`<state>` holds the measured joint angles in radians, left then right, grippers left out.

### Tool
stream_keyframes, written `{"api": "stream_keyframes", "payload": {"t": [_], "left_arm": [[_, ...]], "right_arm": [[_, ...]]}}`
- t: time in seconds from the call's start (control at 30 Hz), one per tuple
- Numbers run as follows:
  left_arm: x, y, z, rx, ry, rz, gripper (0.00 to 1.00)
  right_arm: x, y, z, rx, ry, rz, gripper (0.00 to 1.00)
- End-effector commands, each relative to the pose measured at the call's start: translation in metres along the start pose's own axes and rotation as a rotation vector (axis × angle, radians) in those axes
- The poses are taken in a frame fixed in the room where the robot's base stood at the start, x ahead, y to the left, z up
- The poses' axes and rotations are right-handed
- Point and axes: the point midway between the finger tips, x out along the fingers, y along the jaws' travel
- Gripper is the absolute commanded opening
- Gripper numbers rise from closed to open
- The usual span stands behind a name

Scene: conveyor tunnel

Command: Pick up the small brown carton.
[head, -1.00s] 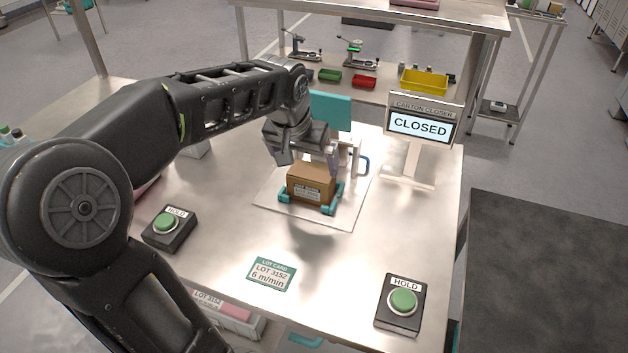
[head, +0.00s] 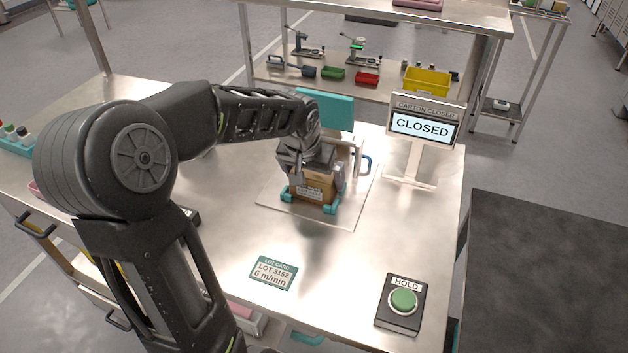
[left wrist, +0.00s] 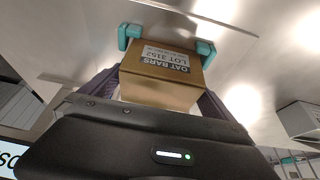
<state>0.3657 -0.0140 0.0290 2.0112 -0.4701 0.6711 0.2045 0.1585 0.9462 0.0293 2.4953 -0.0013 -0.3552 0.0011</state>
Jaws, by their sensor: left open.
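The small brown carton (head: 313,190) stands upright between teal corner stops on a pale plate (head: 350,212) on the steel table. Its printed label faces the front. My left gripper (head: 319,177) is right over it, pointing down, with one finger at each side of the carton. In the left wrist view the carton (left wrist: 163,72) sits between the two dark fingers, its label reading OAT BARS LOT 3152. The jaws are open; whether a finger touches the carton I cannot tell. The gripper hides the carton's top in the head view. My right gripper is not in view.
A sign reading CLOSED (head: 421,126) stands right of the plate. A teal panel (head: 326,109) rises behind the carton. A green HOLD button (head: 403,300) is at the front right, and a lot card (head: 273,272) lies front centre.

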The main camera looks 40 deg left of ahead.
Motion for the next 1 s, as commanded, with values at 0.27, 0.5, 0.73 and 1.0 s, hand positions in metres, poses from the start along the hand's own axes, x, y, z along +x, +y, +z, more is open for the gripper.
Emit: {"api": "stream_keyframes", "payload": {"t": [0.27,0.5,0.73,1.0], "left_arm": [[0.0036,-0.0001,-0.0002,-0.001,0.002,0.0,1.0],[0.0034,-0.0001,-0.0002,-0.001,0.002,0.0,1.0],[0.0033,-0.0001,-0.0003,-0.001,0.002,0.0,0.92],[0.0033,-0.0001,-0.0003,-0.001,0.001,0.0,0.7]], "right_arm": [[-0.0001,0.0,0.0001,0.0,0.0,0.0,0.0],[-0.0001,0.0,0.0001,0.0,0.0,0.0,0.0],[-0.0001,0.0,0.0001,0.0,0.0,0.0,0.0],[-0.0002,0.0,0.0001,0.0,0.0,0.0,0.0]]}}
